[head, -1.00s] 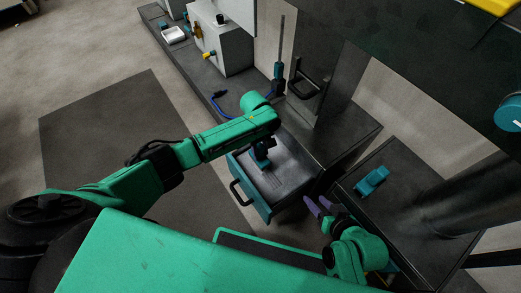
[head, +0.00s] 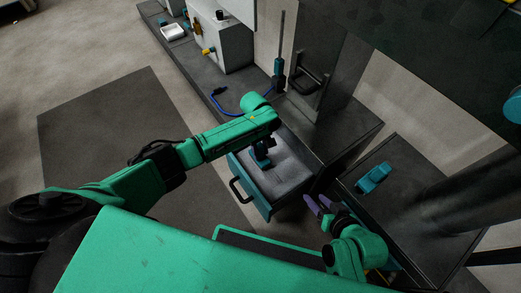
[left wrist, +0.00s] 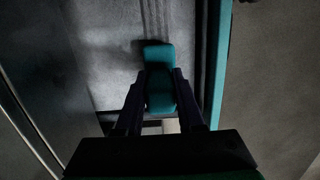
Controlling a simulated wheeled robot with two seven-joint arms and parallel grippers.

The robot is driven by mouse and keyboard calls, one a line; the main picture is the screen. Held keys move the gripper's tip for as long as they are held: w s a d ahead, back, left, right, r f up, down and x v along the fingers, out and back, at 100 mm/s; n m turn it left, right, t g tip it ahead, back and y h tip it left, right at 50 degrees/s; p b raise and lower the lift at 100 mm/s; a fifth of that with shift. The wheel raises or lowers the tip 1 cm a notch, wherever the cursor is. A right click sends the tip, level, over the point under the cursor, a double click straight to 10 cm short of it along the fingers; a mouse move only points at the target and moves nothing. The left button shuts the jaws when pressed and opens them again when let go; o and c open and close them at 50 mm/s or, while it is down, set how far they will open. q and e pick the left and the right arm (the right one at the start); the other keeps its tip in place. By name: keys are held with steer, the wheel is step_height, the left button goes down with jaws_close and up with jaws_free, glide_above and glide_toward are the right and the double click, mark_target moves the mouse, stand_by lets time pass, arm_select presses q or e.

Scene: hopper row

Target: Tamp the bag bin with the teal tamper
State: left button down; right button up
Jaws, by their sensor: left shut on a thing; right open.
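The bag bin is a pulled-out drawer with a teal front (head: 251,200), a black handle (head: 238,190) and a grey fill surface (head: 292,172). My left gripper (head: 262,145) is over the bin, shut on the teal tamper (head: 261,158). In the left wrist view the tamper (left wrist: 159,80) sits between the two fingers (left wrist: 158,95), above or on the grey surface; I cannot tell whether it touches. The tamper's lower part is partly hidden. My right gripper (head: 319,206) is open and empty, right of the bin, with purple fingertips.
Another teal object (head: 373,177) lies on the dark bench at right. A tall dark cabinet (head: 335,75) stands behind the bin. A blue cable (head: 228,104) and a pale machine (head: 220,42) are on the back ledge. The floor left of the bin is clear.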

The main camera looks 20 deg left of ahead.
mark_target(261, 148)
arm_select(q)
steer(key=shift+f+b, duration=0.3)
steer(key=shift+f, duration=0.25)
arm_select(e)
steer(key=shift+f, duration=0.3)
arm_select(q)
steer(key=shift+p, duration=0.45)
arm_select(e)
steer(key=shift+r, duration=0.4)
